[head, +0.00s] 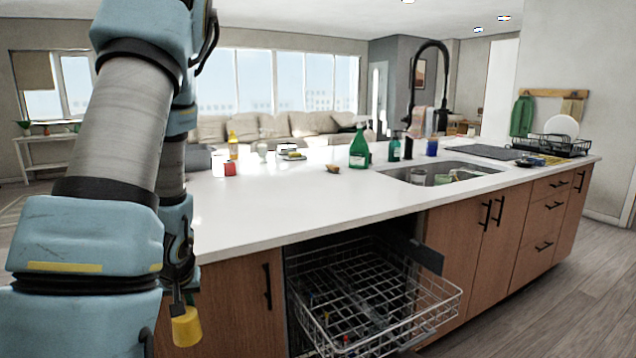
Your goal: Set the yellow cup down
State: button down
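The yellow cup (186,328) is at the lower left in the head view, in front of the wooden cabinet door and below the level of the countertop. My gripper (180,297) points down at the cup's top edge and appears shut on it, with the cup hanging below. The fingers are small and partly dark, so the exact grip on the rim is hard to see. The cup is nearly upright, slightly tilted.
The white countertop (300,208) has a wide clear area in front. A green spray bottle (359,148), sink (440,175), black faucet (413,90) and dish rack (552,145) stand farther back. An open dishwasher rack (375,305) juts out right of the cup.

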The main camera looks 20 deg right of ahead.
notch_tip(320, 180, up, 6)
jog(key=p, duration=0.4)
jog(key=shift+f, duration=0.15)
jog(key=shift+f+b, duration=0.3)
jog(key=shift+f, duration=0.05)
